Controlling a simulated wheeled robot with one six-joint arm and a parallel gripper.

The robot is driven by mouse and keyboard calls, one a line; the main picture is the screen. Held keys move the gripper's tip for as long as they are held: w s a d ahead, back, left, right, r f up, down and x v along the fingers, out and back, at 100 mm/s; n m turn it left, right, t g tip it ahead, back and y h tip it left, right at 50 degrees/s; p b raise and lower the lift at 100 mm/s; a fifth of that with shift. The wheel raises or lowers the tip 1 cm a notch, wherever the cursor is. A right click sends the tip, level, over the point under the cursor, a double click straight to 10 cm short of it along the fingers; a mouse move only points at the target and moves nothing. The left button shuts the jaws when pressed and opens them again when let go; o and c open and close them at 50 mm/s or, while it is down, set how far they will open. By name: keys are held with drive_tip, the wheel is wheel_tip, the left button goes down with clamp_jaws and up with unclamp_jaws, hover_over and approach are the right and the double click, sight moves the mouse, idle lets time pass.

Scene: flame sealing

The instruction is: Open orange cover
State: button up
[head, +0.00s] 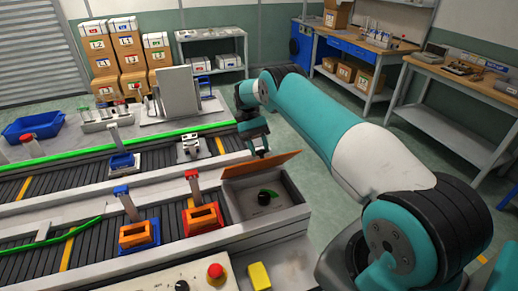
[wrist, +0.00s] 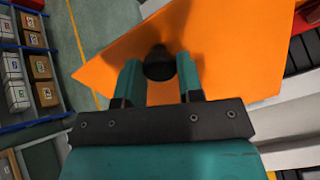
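The orange cover (head: 262,165) is raised at a tilt over a grey box (head: 284,208), and the inside of the box shows below it. My gripper (head: 262,152) is at the cover's upper side in the head view. In the wrist view the cover (wrist: 225,45) fills much of the picture. A dark knob (wrist: 160,64) on it sits between the two teal fingertips (wrist: 160,72), which appear to touch it on both sides. The fingertips are small and partly hidden in the head view.
A dark round part with a green piece (head: 265,196) lies in the box. Left of it, conveyors carry orange-and-red (head: 203,216) and orange-and-blue (head: 138,236) fixtures. A red button (head: 215,271) and a yellow block (head: 259,276) are in front. Open floor lies to the right.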

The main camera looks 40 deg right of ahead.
drive_tip(key=o, duration=0.4)
drive_tip(key=shift+a, duration=0.1)
drive_tip(key=shift+r, duration=0.15)
wheel_tip(320, 180, up, 7)
drive_tip(key=b, duration=0.3)
drive_tip(key=shift+r, duration=0.15)
wheel_tip(320, 180, up, 13)
drive_tip(key=p, duration=1)
drive_tip(key=shift+f, duration=0.2)
